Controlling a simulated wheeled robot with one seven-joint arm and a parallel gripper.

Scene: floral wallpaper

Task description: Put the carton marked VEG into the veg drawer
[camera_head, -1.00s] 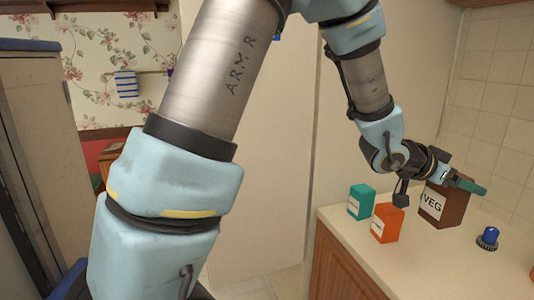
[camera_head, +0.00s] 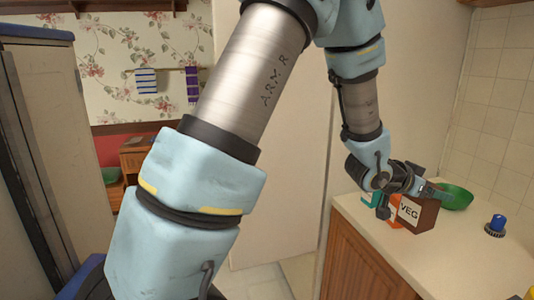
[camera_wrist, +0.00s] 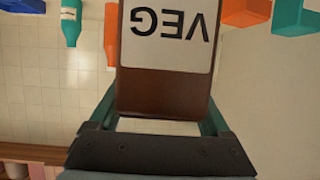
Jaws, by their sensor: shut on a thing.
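The brown carton marked VEG (camera_head: 411,213) is in my gripper (camera_head: 428,190) over the counter at the right. Its white label faces me. In the wrist view the carton (camera_wrist: 165,92) shows upside down between the two teal fingers of my gripper (camera_wrist: 160,115), which touch its sides. The carton looks upright in the head view and partly covers an orange carton. I cannot tell how far its base is above the counter. No drawer marked veg can be made out in these views.
An orange carton (camera_head: 394,226) and a teal carton (camera_head: 369,200) stand close behind my held carton. A green bowl (camera_head: 456,198) and a blue-topped object (camera_head: 496,225) are on the counter (camera_head: 465,255). A wooden cabinet (camera_head: 133,158) stands at the back left.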

